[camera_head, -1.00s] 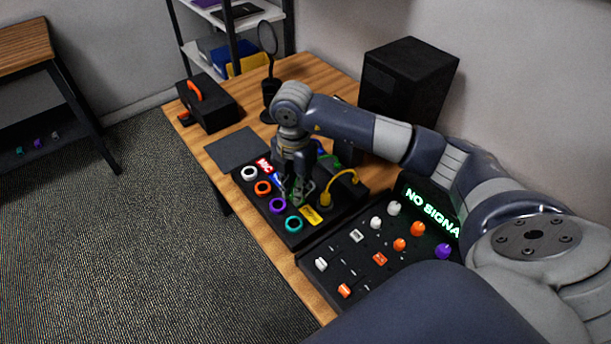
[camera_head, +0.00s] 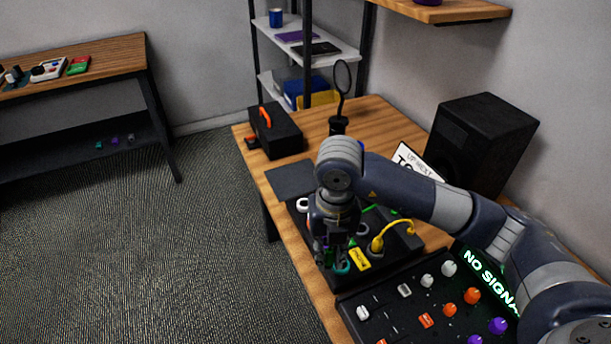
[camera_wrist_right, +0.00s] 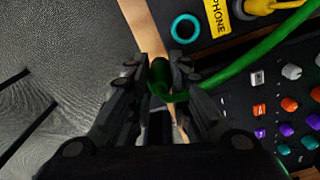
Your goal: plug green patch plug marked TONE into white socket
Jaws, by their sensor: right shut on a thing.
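My right gripper (camera_head: 333,256) is over the front-left edge of the black patch board (camera_head: 405,240). In the right wrist view the gripper (camera_wrist_right: 158,68) is shut on a green plug (camera_wrist_right: 160,82), whose thick green cable (camera_wrist_right: 245,65) runs off to the upper right. No TONE marking is readable. The white socket (camera_head: 302,205) is a white ring at the board's far left corner, partly behind my gripper and apart from the plug. A teal socket (camera_wrist_right: 185,28) is close to the plug in the wrist view. My left gripper is not in view.
A yellow plug and cable (camera_head: 395,232) stand on the board beside a yellow label (camera_head: 359,260). A mixer panel (camera_head: 400,303) with knobs lies in front. A dark mat (camera_head: 290,177), toolbox (camera_head: 275,133) and speaker (camera_head: 482,140) are on the table. The floor at left is clear.

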